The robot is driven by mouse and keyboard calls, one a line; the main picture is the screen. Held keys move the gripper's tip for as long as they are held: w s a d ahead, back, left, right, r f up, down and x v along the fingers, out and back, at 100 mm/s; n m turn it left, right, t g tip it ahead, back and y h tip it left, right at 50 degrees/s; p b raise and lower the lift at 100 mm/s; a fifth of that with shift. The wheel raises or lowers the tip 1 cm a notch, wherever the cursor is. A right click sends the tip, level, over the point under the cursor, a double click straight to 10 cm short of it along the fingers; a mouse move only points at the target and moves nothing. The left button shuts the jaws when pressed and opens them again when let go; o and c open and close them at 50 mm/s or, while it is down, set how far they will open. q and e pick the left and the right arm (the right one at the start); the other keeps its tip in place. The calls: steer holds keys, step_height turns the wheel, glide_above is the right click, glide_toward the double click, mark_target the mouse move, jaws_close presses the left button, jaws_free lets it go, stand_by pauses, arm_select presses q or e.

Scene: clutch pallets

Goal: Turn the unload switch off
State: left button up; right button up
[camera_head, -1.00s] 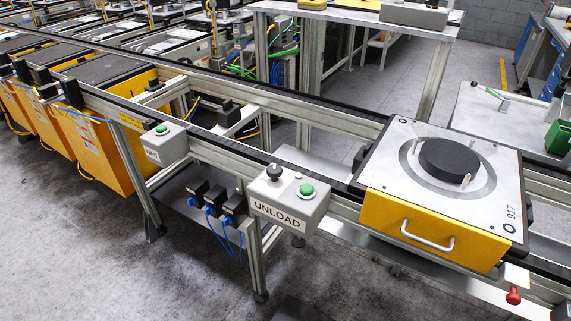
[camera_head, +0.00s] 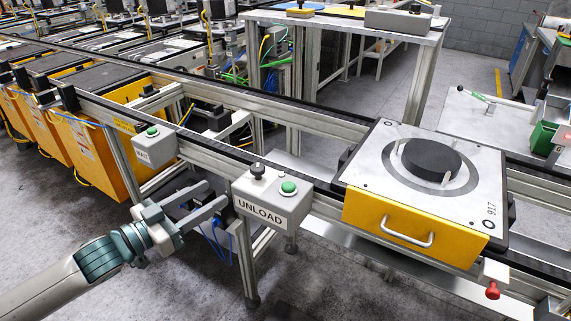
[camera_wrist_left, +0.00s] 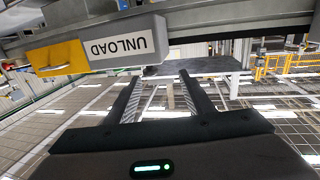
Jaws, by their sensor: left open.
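The grey unload box (camera_head: 272,203) with its UNLOAD label is mounted on the front rail of the conveyor. My left gripper (camera_head: 214,198) is open and empty, just left of and slightly below the box's top. In the left wrist view, the two fingers (camera_wrist_left: 160,98) point up toward the box (camera_wrist_left: 152,36), whose label appears upside down. The switch is hidden in that view. My right gripper is not seen.
A yellow pallet (camera_head: 400,235) with a black disc on its top sits on the conveyor right of the box. A smaller grey box (camera_head: 155,147) with a green button is on the rail to the left. Open floor (camera_head: 330,285) lies in front.

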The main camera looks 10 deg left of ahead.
arm_select(q)
steer(key=d+r+h, duration=0.1)
steer(key=r, duration=0.1)
steer(key=p, duration=0.3)
glide_toward(270, 172)
steer(key=shift+m, duration=0.3)
steer(key=w+d+r, duration=0.1)
steer(key=w, duration=0.1)
steer(key=w+d+r, duration=0.1)
steer(key=w+d, duration=0.1)
steer(key=w+d+r, duration=0.1)
steer(key=w, duration=0.2)
steer(key=shift+d+r, duration=0.4)
steer(key=shift+x, duration=0.8)
steer(key=shift+f, duration=0.1)
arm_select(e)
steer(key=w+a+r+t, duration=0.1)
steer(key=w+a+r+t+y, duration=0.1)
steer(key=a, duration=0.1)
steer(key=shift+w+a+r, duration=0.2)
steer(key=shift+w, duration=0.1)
arm_select(q)
steer(key=shift+c, duration=0.6)
steer(key=c, duration=0.9)
